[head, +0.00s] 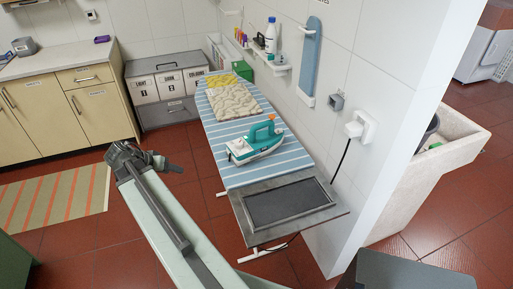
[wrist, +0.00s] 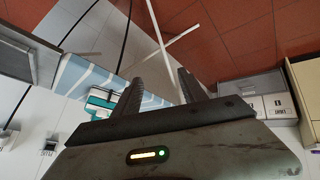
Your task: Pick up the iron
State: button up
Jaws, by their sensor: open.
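The iron (head: 257,141), white with a teal handle, rests on the blue-and-white striped ironing board (head: 222,128), near the grey metal plate at the board's near end. My gripper (head: 172,166) is to the left of the board, apart from the iron, at the end of my pale green arm. In the wrist view my gripper (wrist: 160,76) has its two dark fingers spread, with nothing held between them. Part of the iron (wrist: 100,101) shows there to the left of the fingers, partly hidden behind the left finger and the gripper body.
A folded patterned cloth (head: 234,101) lies on the board's far part. Lidded bins (head: 168,84) stand behind. A wall shelf (head: 268,60) holds bottles. The white wall with a socket (head: 361,127) and cord bounds the board's right side. Red floor is clear left of the board.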

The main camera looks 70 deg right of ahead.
aim_at(252, 128)
jog(key=s+d+r+m+g+h, duration=0.1)
jog(key=s+d+r+m+g, duration=0.1)
jog(key=s+d, duration=0.5)
jog(key=s+d+r+m+g+h, duration=0.1)
jog(key=s+d+r+m+g, duration=0.1)
jog(key=s+d+m, duration=0.4)
jog(key=s+d+r+m+g+h+b, duration=0.1)
jog(key=s+d+r+m+g, duration=0.1)
jog(key=s+d, duration=0.7)
jog(key=shift+s+d+r+m+h, duration=0.15)
jog(key=shift+d+r+m+h, duration=0.1)
jog(key=shift+r+m, duration=0.3)
jog(key=shift+s+d+r+m+h, duration=0.15)
jog(key=shift+d+r+m, duration=0.15)
jog(key=shift+r, duration=0.45)
jog(key=shift+b+x, duration=0.55)
jog(key=shift+x, duration=0.6)
jog(key=b+x, duration=0.1)
jog(key=x, duration=0.4)
jog(key=shift+w+d+f+b, duration=0.15)
jog(key=shift+d+f+b, duration=0.05)
jog(key=shift+b, duration=0.2)
jog(key=shift+r, duration=0.1)
grip_shut()
